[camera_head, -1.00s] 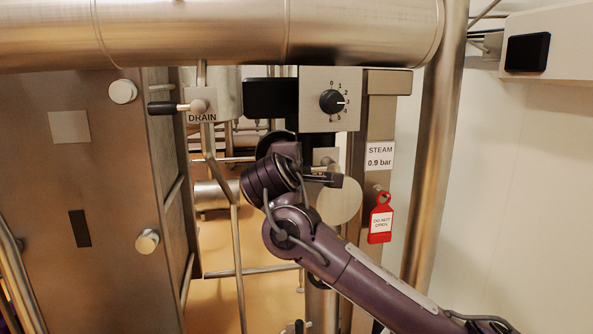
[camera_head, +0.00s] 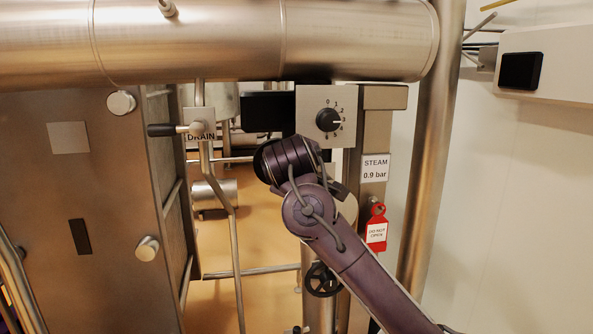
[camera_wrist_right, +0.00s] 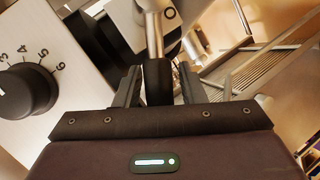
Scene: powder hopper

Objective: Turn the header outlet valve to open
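In the right wrist view, a black lever grip (camera_wrist_right: 158,84) on a silver stem (camera_wrist_right: 153,35) stands between the fingers of my right gripper (camera_wrist_right: 157,82). In the head view my right wrist (camera_head: 290,160) is below the numbered dial and hides this lever and most of the gripper. My left gripper is not in view.
The numbered dial (camera_head: 328,120) is just above my wrist. A DRAIN lever (camera_head: 165,130) points left. A red DO NOT OPEN tag (camera_head: 377,234) hangs under the STEAM sign (camera_head: 375,168). A black handwheel (camera_head: 322,280) is below. A large pipe (camera_head: 210,40) crosses above.

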